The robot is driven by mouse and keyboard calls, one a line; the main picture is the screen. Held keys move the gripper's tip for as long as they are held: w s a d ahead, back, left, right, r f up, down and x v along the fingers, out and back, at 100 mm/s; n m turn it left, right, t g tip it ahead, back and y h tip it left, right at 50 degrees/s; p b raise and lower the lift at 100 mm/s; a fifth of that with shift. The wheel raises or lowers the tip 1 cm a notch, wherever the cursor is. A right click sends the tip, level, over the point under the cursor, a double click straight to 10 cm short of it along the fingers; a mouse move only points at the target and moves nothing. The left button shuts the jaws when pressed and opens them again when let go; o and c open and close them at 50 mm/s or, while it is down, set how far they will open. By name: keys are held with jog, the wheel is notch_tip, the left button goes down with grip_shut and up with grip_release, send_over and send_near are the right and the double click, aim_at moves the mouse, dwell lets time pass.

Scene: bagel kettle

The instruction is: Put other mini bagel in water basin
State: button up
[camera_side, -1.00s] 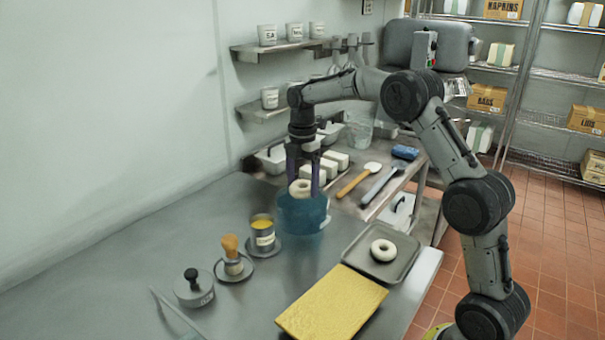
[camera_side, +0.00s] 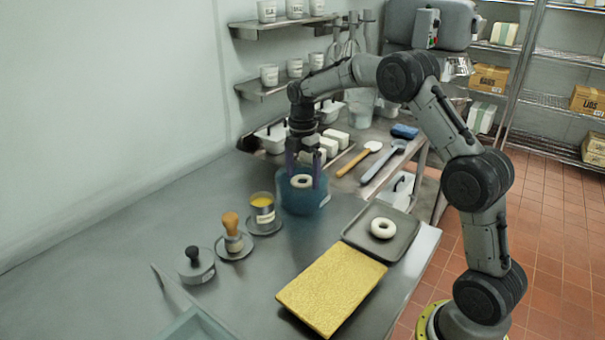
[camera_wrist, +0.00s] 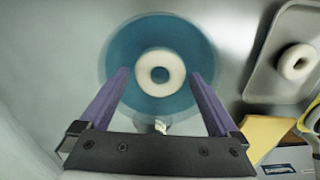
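One white mini bagel (camera_side: 302,181) is inside the blue water basin (camera_side: 304,203). In the wrist view the bagel (camera_wrist: 160,73) lies near the middle of the basin (camera_wrist: 125,48). My gripper (camera_side: 304,180) points down over the basin, its purple fingers reaching to the rim area. In the wrist view my gripper (camera_wrist: 160,78) is open, with a visible gap between each finger and the bagel. Another white mini bagel (camera_side: 383,228) lies on the grey tray (camera_side: 401,244) to the right, and it shows in the wrist view (camera_wrist: 296,62) too.
A yellow board (camera_side: 331,289) lies in front of the tray. White containers (camera_side: 327,147), a wooden-handled spoon (camera_side: 358,157) and shelves (camera_side: 265,87) are behind.

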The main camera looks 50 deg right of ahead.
jog(key=s+a+r+n+t, duration=0.1)
jog(key=s+a+r, duration=0.1)
jog(key=r, duration=0.9)
jog(key=s+a+r+t, duration=0.1)
jog(key=s+a+r, duration=0.15)
jog(key=r, duration=0.85)
jog(key=s+a+r+m+t, duration=0.1)
jog(key=s+a+r, duration=0.15)
jog(key=s, duration=0.35)
jog(key=s+a+r+m, duration=0.1)
jog(key=s+a+m, duration=0.1)
jog(key=s+a, duration=0.3)
jog(key=s+a+f+m+t, duration=0.2)
jog(key=s+f+m, duration=1.3)
jog(key=s, duration=0.1)
jog(key=shift+a+t, duration=0.25)
jog(key=shift+t, duration=0.05)
